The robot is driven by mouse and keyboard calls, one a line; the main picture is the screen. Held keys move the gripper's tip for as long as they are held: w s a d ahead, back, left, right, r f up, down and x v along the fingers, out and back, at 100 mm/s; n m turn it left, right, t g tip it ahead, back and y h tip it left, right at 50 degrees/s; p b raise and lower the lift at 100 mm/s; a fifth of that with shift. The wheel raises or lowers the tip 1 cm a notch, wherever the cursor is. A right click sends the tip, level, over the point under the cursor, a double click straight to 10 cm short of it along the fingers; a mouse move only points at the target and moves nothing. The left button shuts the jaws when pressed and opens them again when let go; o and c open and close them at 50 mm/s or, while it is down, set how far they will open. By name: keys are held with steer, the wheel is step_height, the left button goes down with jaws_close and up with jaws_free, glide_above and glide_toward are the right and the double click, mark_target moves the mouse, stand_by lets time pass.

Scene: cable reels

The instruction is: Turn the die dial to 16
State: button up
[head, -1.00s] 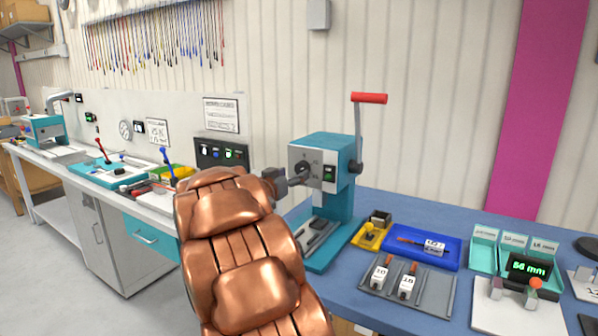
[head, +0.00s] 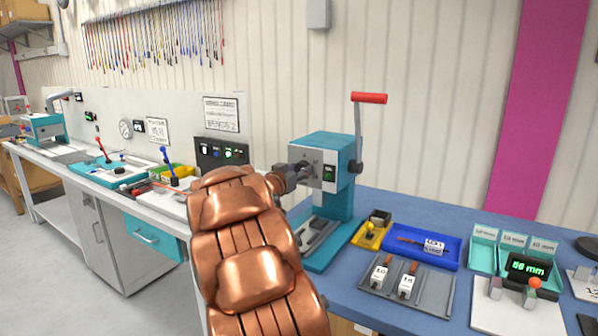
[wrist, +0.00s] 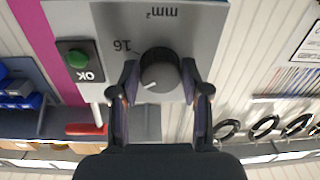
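The die dial (wrist: 160,72) is a round black knob on the grey front plate of the teal press (head: 331,148). Its white mark points to the lower left in the wrist view, away from the printed 16 (wrist: 122,45) at its upper left. My gripper (wrist: 160,80) is in front of the plate, one finger on each side of the knob. The fingers stand apart with at most a narrow gap to it, and I see no clear grip. In the head view my gripper (head: 288,176) is at the press front and partly hides the dial.
A green OK display (wrist: 80,60) is on the plate beside the dial. The press has a red-handled crank (head: 369,98) on its right. The blue bench holds a grey die tray (head: 432,303), a blue tray (head: 453,262) and a 56 mm display (head: 528,267).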

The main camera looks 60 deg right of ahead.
steer(key=c, duration=0.6)
steer(key=shift+c, duration=0.2)
steer(key=shift+m, duration=0.3)
steer(key=m+b, duration=0.7)
steer(key=m, duration=0.4)
steer(key=shift+f+b, duration=0.1)
steer(key=shift+b, duration=0.25)
steer(key=shift+m+g, duration=0.3)
steer(key=shift+m, duration=0.1)
